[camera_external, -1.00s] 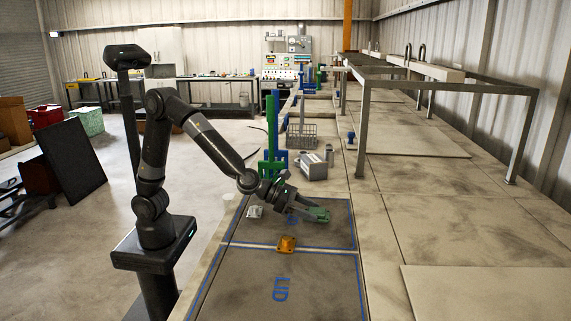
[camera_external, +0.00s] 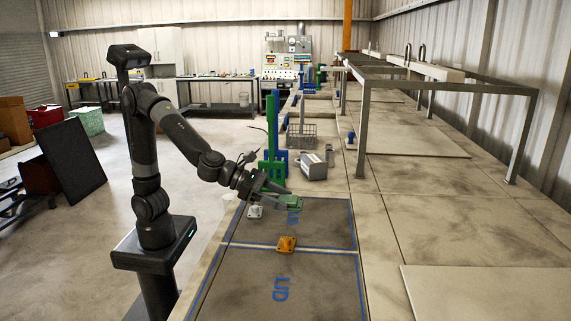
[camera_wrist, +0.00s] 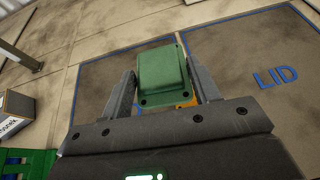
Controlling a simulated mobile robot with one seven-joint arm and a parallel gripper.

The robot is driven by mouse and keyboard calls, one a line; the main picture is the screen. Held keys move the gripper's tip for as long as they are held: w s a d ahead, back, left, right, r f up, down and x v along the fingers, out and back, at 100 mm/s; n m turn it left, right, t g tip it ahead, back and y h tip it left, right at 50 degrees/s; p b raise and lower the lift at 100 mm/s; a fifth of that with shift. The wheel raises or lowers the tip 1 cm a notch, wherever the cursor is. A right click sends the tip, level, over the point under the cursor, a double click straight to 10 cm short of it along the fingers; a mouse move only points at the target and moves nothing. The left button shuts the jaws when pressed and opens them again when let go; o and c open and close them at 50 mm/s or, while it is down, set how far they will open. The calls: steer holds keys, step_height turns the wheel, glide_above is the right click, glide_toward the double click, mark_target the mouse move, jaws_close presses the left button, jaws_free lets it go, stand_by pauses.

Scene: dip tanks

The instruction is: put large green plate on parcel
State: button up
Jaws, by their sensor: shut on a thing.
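The large green plate (camera_external: 291,202) is held between the two fingers of my gripper (camera_external: 282,199), above the dark blue-edged lid panel. In the wrist view the green plate (camera_wrist: 163,75) sits between the fingertips of my gripper (camera_wrist: 165,82), with small holes along its near edge. A grey box-shaped thing (camera_external: 313,166), which looks like the parcel, stands on the bench behind and to the right of my gripper. It shows at the left edge of the wrist view (camera_wrist: 14,112), with dark lettering on its side.
An orange plate-like part (camera_external: 286,244) lies near the seam between the lid panels. A small whitish part (camera_external: 255,212) lies left of my gripper. Green and blue upright racks (camera_external: 272,150) and a wire basket (camera_external: 302,137) stand near the grey box.

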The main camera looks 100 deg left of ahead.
steer(key=w+a+n+y, duration=0.4)
steer(key=w+a, duration=0.2)
steer(key=a, duration=0.5)
steer(key=n+g+y, duration=0.8)
steer(key=n+y, duration=0.1)
steer(key=n, duration=0.1)
glide_above(312, 160)
steer(key=shift+d+f, duration=0.15)
steer(key=shift+d, duration=0.25)
steer(key=shift+a+f, duration=0.2)
steer(key=shift+a, duration=0.05)
steer(key=shift+f, duration=1.3)
steer(key=shift+f, duration=0.1)
steer(key=o, duration=1.1)
